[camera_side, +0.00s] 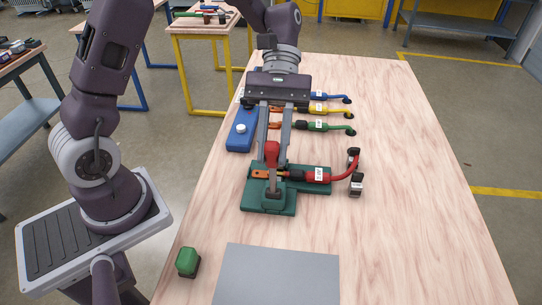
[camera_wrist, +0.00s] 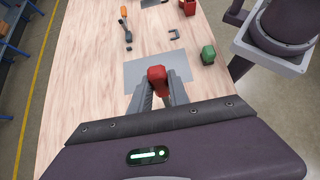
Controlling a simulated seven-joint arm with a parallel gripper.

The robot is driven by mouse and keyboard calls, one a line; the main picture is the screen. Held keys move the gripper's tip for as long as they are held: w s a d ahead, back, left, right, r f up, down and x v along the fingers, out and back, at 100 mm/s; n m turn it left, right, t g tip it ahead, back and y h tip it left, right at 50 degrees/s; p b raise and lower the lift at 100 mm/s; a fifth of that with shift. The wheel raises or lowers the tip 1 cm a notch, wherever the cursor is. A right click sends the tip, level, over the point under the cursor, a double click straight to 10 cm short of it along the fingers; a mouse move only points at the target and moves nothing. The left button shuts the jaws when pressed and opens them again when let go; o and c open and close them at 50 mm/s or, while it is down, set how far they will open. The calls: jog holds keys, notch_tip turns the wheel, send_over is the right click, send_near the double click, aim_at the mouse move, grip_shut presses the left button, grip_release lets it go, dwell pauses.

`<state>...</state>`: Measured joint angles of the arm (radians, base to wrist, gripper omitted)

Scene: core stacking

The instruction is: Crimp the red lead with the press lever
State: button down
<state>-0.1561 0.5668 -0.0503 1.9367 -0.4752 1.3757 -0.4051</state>
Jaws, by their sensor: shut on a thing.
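My gripper (camera_side: 272,148) is shut on the red knob (camera_side: 271,153) of the press lever. In the wrist view the knob (camera_wrist: 157,76) sits between the fingertips (camera_wrist: 159,86). The lever stands on the green press (camera_side: 267,206) on the table. The red lead (camera_side: 317,174) lies across the press, its copper-coloured terminal (camera_side: 262,174) at the press head and its cable curving up to the right. The lever and press head partly hide the terminal, so I cannot tell how it sits in the jaws.
Blue (camera_side: 327,97), yellow (camera_side: 325,109) and green (camera_side: 324,126) leads lie behind the press. A blue block (camera_side: 241,130) stands left of them. A small black block (camera_side: 356,184) is right of the press. A grey mat (camera_side: 276,275) and a green block (camera_side: 187,262) lie in front. The table's right side is clear.

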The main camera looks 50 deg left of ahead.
jog(key=shift+w+a, duration=0.25)
dwell(0.4)
jog(key=c, duration=1.2)
grip_release()
jog(key=shift+g+h, duration=0.3)
jog(key=shift+c, duration=0.2)
jog(key=v, duration=0.7)
jog(key=shift+r, duration=0.1)
jog(key=s+a+r+m+t+y, duration=0.1)
jog(key=s+r+m+t+y, duration=0.1)
jog(key=s+t, duration=0.4)
jog(key=s+a+r+m+t+y, duration=0.2)
jog(key=s+m+t+y, duration=0.3)
jog(key=s, duration=0.5)
jog(key=shift+r+m+t, duration=0.35)
jog(key=shift+m+t, duration=0.65)
